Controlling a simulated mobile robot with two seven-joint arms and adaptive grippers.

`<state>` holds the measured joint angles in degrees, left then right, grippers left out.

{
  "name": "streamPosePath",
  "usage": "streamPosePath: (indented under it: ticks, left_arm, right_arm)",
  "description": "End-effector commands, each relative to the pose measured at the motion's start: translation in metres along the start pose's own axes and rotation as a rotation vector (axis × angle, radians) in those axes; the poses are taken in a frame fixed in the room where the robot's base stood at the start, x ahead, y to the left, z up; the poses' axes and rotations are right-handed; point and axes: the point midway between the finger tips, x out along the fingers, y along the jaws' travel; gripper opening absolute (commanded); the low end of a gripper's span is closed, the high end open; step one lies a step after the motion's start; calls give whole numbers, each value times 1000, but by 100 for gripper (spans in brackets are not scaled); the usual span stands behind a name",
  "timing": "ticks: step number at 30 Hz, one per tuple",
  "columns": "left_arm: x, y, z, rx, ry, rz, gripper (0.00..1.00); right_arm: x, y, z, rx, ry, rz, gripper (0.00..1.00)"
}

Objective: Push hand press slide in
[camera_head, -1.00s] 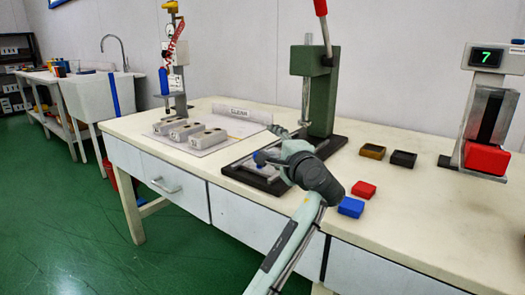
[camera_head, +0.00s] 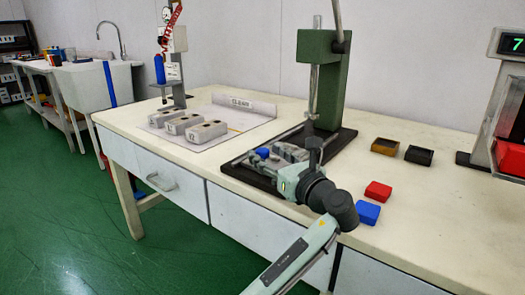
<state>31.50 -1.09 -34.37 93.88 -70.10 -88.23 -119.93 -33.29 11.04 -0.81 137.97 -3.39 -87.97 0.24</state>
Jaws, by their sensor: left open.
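The green hand press (camera_head: 327,90) stands on a black base plate (camera_head: 240,173) near the back of the table. Its lever runs out of the top of the picture. The grey slide (camera_head: 243,160) lies low on the base, in front of the column, with a blue piece (camera_head: 262,153) on it. My left gripper (camera_head: 290,155) is open, just right of the blue piece and low over the base. The wrist and fingers hide part of the slide, and I cannot tell whether they touch it. My right gripper is not in view.
Red (camera_head: 378,190) and blue (camera_head: 367,212) blocks lie right of my wrist. Brown (camera_head: 385,146) and black (camera_head: 419,155) trays lie behind them. Several grey moulds (camera_head: 184,124) sit on the left. A device with a green display (camera_head: 512,44) stands far right.

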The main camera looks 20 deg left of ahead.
Motion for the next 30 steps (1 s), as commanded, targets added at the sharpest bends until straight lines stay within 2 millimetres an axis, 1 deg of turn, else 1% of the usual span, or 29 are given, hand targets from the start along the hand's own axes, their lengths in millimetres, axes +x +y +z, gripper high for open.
streamPosePath:
  ticks: [1, 3, 6, 9, 15, 16, 27, 28, 30]
  left_arm:
    - [8, 0, 0, 0, -1, 1, 49]
    - [16, 0, 0, 0, -1, -1, 49]
    - [24, 0, 0, 0, -1, 0, 49]
    - [27, 0, 0, -1, 0, -1, 49]
    - [27, 0, 0, -2, 1, -2, 49]
    - [27, 0, 0, -2, 1, -2, 47]
    - [27, 0, 0, -2, 1, -2, 2]
    - [27, 0, 0, -2, 1, -2, 0]
    - [27, 0, 0, -2, 1, -2, 0]
  right_arm:
    - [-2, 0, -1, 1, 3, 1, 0]
    - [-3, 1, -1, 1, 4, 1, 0]
    - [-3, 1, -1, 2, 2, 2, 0]
    - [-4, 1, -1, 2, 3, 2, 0]
    - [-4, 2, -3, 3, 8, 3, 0]
    - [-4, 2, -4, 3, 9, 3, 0]
    - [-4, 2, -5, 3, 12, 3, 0]
    - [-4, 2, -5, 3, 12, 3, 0]
    - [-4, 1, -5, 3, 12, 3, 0]
